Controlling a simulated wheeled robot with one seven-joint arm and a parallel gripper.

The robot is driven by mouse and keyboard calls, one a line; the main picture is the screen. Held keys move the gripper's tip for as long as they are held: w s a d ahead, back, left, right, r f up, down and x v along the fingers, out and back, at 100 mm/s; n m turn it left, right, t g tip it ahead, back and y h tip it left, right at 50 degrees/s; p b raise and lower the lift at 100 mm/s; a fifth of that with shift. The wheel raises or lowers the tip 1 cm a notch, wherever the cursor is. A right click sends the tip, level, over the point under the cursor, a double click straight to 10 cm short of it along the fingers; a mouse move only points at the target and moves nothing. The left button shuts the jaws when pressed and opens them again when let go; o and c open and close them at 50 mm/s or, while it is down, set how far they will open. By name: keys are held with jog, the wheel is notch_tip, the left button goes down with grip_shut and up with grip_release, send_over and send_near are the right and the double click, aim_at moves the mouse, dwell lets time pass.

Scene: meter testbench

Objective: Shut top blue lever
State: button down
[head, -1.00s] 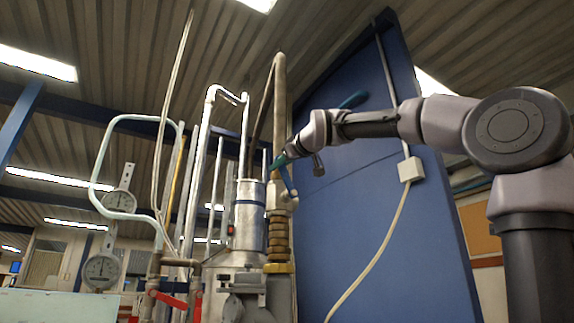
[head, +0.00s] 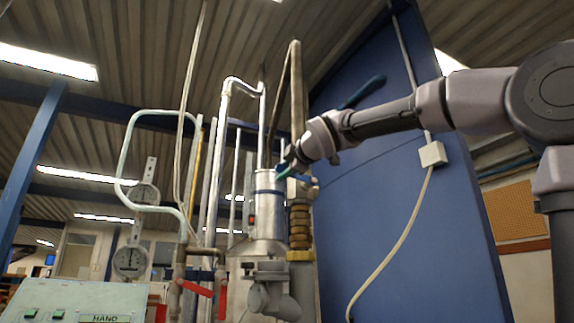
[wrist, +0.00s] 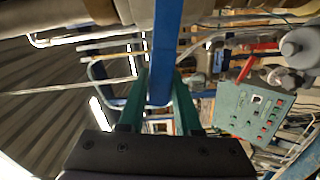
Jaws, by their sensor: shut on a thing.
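The top blue lever shows in the wrist view (wrist: 168,45) as a long blue bar running down between my green fingers. My gripper (wrist: 160,88) is shut on it. In the head view my gripper (head: 284,172) is at the upper right of the silver cylinder (head: 267,212), beside the brass-coloured valve stack (head: 300,225).
Tall pipes (head: 220,130) stand close left of the gripper. Lower down are red levers (head: 195,288), round gauges (head: 130,262) and a green control panel (head: 70,303). A large blue panel (head: 410,240) with a cable stands behind my arm.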

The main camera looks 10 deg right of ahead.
jog(key=shift+a+f+n, duration=0.15)
jog(key=shift+f+n, duration=0.9)
jog(key=shift+n, duration=0.05)
jog(key=shift+f, duration=0.15)
jog(key=c, duration=0.6)
grip_release()
jog(key=shift+s, duration=0.15)
jog(key=v, duration=1)
jog(key=shift+s, duration=0.25)
